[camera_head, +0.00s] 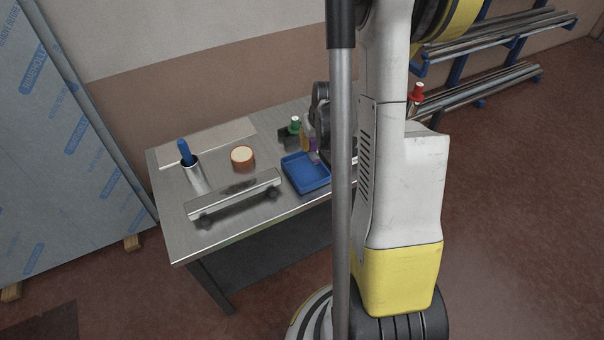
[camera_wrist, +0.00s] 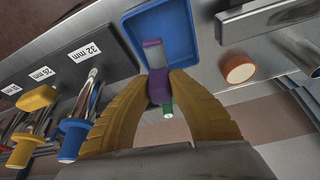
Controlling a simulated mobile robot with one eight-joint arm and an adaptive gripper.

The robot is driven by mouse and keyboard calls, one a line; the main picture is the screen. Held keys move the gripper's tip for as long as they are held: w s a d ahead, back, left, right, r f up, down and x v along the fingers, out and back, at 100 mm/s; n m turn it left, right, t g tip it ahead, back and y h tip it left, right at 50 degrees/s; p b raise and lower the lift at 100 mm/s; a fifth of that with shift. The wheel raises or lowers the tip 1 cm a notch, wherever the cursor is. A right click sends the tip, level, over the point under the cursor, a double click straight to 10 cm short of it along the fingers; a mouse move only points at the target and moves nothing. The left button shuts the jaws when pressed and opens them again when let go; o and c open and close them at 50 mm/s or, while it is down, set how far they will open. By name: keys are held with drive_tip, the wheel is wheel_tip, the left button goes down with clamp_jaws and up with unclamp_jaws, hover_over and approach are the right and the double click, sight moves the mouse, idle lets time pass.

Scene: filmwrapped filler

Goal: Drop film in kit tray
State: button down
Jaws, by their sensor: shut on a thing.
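My gripper (camera_wrist: 158,85) is shut on a purple piece, which I take to be the film (camera_wrist: 160,92), with a grey part showing beyond it. The blue kit tray (camera_wrist: 185,60) lies behind the film in the wrist view, and the piece's far end overlaps the tray's interior there. In the head view the tray (camera_head: 302,184) sits on the bench, and the purple film (camera_head: 315,158) shows at its back edge below my gripper (camera_head: 311,144). My arm partly hides this area. I cannot tell whether the film touches the tray.
The metal bench (camera_head: 220,222) carries an orange-rimmed roll (camera_head: 243,157), a long metal bar (camera_head: 235,195), a metal cup (camera_head: 196,180) holding a blue-handled item and a green-topped item (camera_head: 294,125). In the wrist view, coloured tools (camera_wrist: 75,135) stand close beside my gripper by size labels.

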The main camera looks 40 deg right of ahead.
sight(312, 151)
wheel_tip(312, 151, down, 4)
drive_tip(key=shift+r+b, duration=0.25)
drive_tip(key=shift+b, duration=0.75)
drive_tip(key=c, duration=1.2)
unclamp_jaws()
drive_tip(key=shift+c, duration=0.2)
drive_tip(key=v, duration=1.2)
drive_tip(key=shift+a+r, duration=0.1)
